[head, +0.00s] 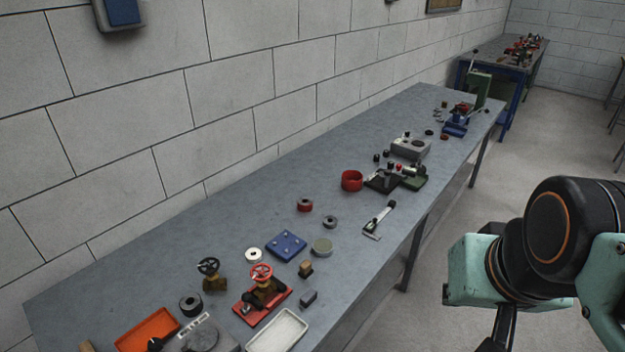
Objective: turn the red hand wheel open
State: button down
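The red hand wheel (261,272) sits on top of a brass-coloured valve (264,289). The valve is mounted on a red base plate (249,313) on the workbench, near its front edge in the lower middle of the head view. A second valve with a black hand wheel (209,266) stands just to its left. My arm, teal and black, shows at the lower right, beyond the bench's front edge and well apart from the red wheel. My gripper cannot be made out in this view. How far the red wheel is turned cannot be told.
The grey bench (150,272) runs along a white block wall. Near the valve are an orange tray (147,331), a white tray (277,333), a blue plate (286,245) and a dark ring (190,304). Further back stand a red cup (351,181) and small fixtures.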

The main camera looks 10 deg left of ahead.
aim_at(260, 273)
jog(key=u, duration=1.25)
